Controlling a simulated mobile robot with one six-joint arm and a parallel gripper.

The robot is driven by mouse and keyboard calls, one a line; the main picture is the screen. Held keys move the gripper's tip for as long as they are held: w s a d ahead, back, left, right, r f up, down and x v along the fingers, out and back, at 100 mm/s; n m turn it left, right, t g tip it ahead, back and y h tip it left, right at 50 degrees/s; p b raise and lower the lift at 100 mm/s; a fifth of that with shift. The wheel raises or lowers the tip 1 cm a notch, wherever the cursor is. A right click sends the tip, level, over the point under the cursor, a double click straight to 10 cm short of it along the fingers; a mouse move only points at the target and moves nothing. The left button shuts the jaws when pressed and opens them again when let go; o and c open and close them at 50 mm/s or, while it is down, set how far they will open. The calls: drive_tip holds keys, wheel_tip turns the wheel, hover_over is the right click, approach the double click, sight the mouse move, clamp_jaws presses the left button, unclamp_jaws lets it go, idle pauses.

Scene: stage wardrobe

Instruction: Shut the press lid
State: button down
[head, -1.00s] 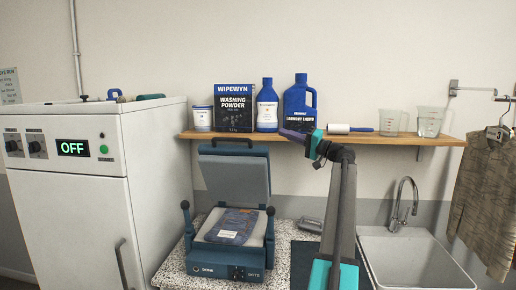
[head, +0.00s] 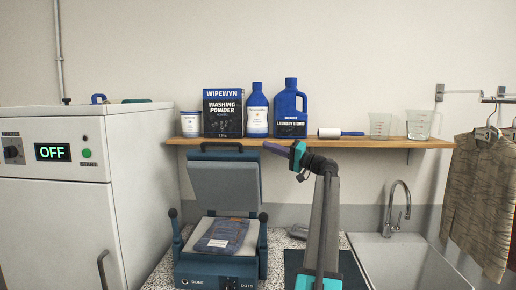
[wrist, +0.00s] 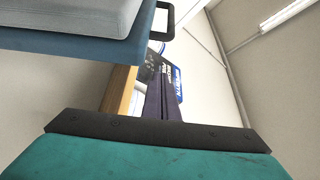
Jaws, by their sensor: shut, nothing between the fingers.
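The press (head: 215,269) stands on the speckled counter with its lid (head: 225,184) raised, tilted back near upright. A dark handle (head: 222,147) is on the lid's top edge. A folded dark blue garment in a clear packet (head: 222,235) lies on the press's pale lower pad. My gripper (head: 268,147) is shut and empty, to the right of the lid and about level with its handle, pointing left. In the wrist view the lid (wrist: 75,42) fills the upper left with its handle (wrist: 168,20), and my gripper's fingers (wrist: 162,100) show apart from it.
A wooden shelf (head: 372,143) behind holds washing powder (head: 223,113), a blue bottle (head: 257,110), a laundry liquid jug (head: 290,112), a lint roller (head: 340,133) and measuring jugs. A white cabinet (head: 60,215) stands left. A sink (head: 410,262) is at right.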

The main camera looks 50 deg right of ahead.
drive_tip(key=w, duration=0.1)
wheel_tip(320, 180, up, 2)
drive_tip(key=p, duration=0.4)
hover_over(248, 154)
drive_tip(key=w+d, duration=0.1)
drive_tip(key=d, duration=0.2)
drive_tip(key=shift+w+r, duration=0.1)
drive_tip(key=shift+s+a+f+p, duration=0.35)
drive_tip(key=shift+a+f+p, duration=0.1)
drive_tip(key=shift+a, duration=0.25)
drive_tip(key=shift+s+a+f+p, duration=0.25)
drive_tip(key=shift+a+f+p, duration=0.25)
drive_tip(key=shift+a, duration=0.15)
